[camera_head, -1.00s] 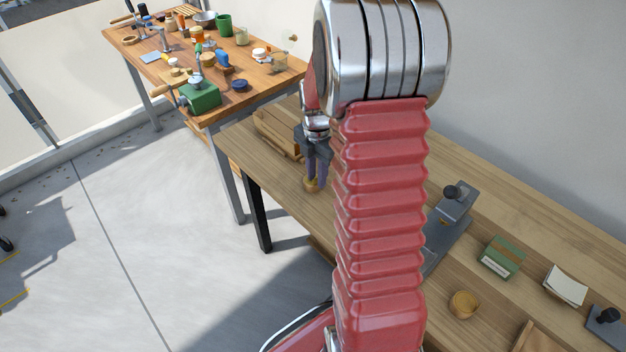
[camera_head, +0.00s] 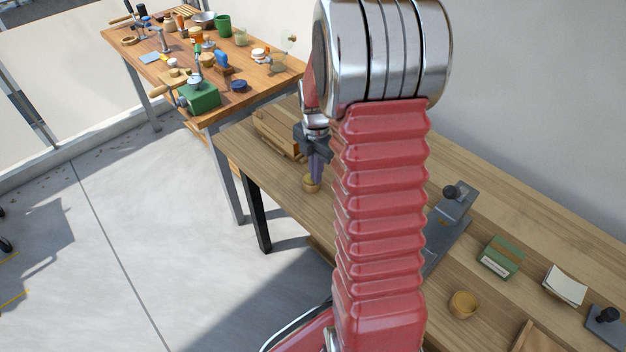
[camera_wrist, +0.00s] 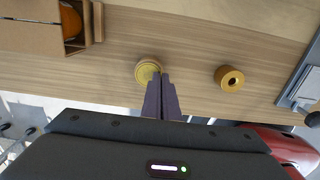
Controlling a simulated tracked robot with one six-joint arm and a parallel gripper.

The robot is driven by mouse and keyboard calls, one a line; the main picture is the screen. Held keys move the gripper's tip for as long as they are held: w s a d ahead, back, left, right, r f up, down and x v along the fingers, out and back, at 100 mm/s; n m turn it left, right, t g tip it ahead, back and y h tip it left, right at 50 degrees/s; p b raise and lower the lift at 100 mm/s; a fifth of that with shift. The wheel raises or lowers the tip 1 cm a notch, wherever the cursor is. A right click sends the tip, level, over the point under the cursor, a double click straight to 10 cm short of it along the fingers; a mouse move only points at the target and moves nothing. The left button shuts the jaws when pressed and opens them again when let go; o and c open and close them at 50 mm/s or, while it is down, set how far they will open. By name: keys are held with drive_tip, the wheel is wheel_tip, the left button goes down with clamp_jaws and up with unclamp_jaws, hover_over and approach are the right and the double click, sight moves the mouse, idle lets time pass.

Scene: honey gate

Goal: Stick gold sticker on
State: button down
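A round gold-topped piece (camera_wrist: 147,73) stands on the wooden bench under my gripper (camera_wrist: 160,77); it also shows in the head view (camera_head: 311,185). My gripper (camera_head: 316,180) points down, its two dark fingers close together, with the tips overlapping the piece's right edge in the wrist view. I cannot tell whether a thin sticker is between them. A gold-brown ring-shaped roll (camera_wrist: 229,79) lies to the right; my arm hides its place in the head view. An open cardboard box (camera_wrist: 40,35) holds an orange jar (camera_wrist: 71,21) at the upper left.
A grey press with a black knob (camera_head: 452,205) stands right of my arm. Farther right are a green box (camera_head: 501,257), a wooden cup (camera_head: 463,304), paper sheets (camera_head: 565,286) and another black-knobbed tool (camera_head: 607,316). A second, cluttered bench (camera_head: 262,80) stands at the back left.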

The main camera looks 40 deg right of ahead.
drive_tip(key=shift+r, duration=3.75)
drive_tip(key=w+a+f+m, duration=0.1)
drive_tip(key=w+a+m, duration=0.4)
drive_tip(key=a+m, duration=0.4)
drive_tip(key=w+a+f+m, duration=0.2)
drive_tip(key=w+a+m, duration=0.3)
drive_tip(key=a+m, duration=0.5)
drive_tip(key=a, duration=0.4)
drive_tip(key=shift+f+m, duration=0.2)
drive_tip(key=shift+m, duration=0.1)
drive_tip(key=shift+s, duration=0.15)
